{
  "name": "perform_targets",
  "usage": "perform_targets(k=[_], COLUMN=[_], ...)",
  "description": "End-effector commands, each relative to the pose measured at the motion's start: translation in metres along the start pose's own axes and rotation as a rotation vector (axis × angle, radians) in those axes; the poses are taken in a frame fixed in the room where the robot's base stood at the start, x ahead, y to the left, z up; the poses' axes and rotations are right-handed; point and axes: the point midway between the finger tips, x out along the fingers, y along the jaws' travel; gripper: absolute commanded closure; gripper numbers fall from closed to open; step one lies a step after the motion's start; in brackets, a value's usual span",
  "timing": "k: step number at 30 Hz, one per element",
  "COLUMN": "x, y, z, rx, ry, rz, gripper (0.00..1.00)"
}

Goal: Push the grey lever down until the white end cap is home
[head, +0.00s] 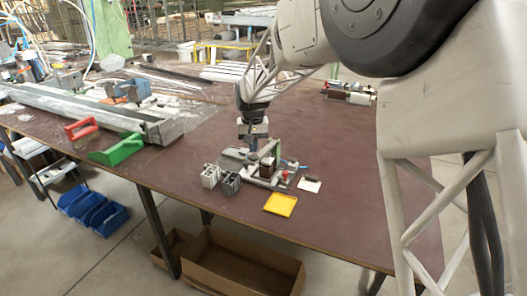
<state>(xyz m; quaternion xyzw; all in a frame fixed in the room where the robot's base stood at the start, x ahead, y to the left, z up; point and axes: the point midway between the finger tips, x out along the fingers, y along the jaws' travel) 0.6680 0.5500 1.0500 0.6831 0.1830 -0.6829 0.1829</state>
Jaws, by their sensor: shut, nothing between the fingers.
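A small clamp fixture (262,181) stands on the brown bench top, in the middle of the head view. A brown block (267,167) sits upright in it among grey parts. I cannot tell the grey lever apart from the other grey parts at this size. The white end cap cannot be made out either. My gripper (251,149) points down just above the back of the fixture, shut and empty. Its fingertips are too small to tell whether they touch any part.
Light and dark grey profile pieces (210,176) (230,184) stand left of the fixture. A yellow tray (281,204) and a white card (309,185) lie in front and right. The bench right of the fixture is clear.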

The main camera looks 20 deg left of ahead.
Motion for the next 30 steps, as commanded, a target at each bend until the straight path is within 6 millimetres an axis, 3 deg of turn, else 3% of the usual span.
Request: perform_targets(k=[30], x=[0.028], y=[0.0], z=[0.0], rx=[0.0], ry=[0.0], rz=[0.0], gripper=[1.0])
